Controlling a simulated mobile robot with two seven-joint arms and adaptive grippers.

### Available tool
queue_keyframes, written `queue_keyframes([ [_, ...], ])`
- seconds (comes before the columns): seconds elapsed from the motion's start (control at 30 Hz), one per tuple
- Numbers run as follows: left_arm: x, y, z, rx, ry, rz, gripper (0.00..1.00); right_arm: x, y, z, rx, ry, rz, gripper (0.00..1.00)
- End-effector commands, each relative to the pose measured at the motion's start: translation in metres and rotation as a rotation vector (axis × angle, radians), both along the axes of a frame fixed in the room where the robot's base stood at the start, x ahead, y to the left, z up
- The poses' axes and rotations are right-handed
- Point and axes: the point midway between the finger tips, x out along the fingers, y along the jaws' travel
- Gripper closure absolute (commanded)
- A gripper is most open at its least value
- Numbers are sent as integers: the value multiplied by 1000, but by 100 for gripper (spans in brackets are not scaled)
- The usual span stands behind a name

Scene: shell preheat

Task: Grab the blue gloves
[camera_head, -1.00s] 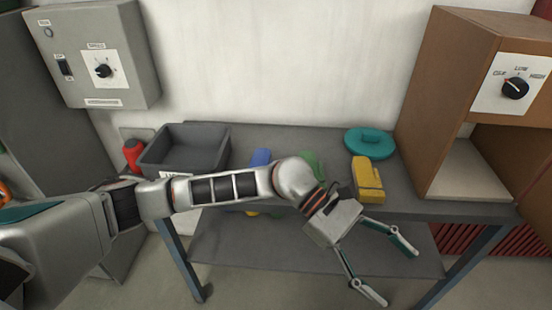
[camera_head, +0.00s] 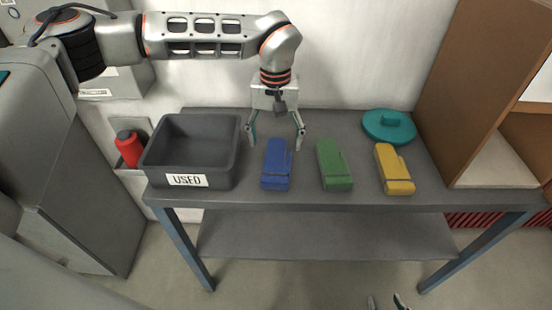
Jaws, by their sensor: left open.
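The blue gloves (camera_head: 275,170) lie on the grey workbench (camera_head: 450,187), just right of the grey bin, as the leftmost of three glove pairs. My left gripper (camera_head: 275,144) points down with its fingers spread and nothing between them. Its fingertips show just above the far end of the blue gloves; I cannot tell the exact height gap. Only two fingertip pieces of my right gripper (camera_head: 386,302) show at the bottom edge, in front of the bench, the rest out of frame.
Green gloves (camera_head: 334,166) and yellow gloves (camera_head: 394,170) lie to the right. A grey bin labelled USED (camera_head: 219,172) stands at left, with a red bottle (camera_head: 129,149) beyond it. A teal lidded disc (camera_head: 389,127) and a brown cabinet (camera_head: 470,90) are at right.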

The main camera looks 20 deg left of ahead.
Motion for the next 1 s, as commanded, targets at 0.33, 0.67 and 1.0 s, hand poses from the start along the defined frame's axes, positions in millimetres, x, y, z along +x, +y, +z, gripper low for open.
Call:
queue_keyframes([
  [0.33, 3, -3, -40, -3, 5, 2, 31, 0, -1, 3, -3, -1, 1, 60],
  [0.67, 6, -4, -72, -4, 2, 1, 31, 0, -1, 4, -3, -1, 1, 60],
  [1.0, 6, -4, -72, -4, 3, 1, 67, 0, -1, 4, -3, -1, 1, 60],
])
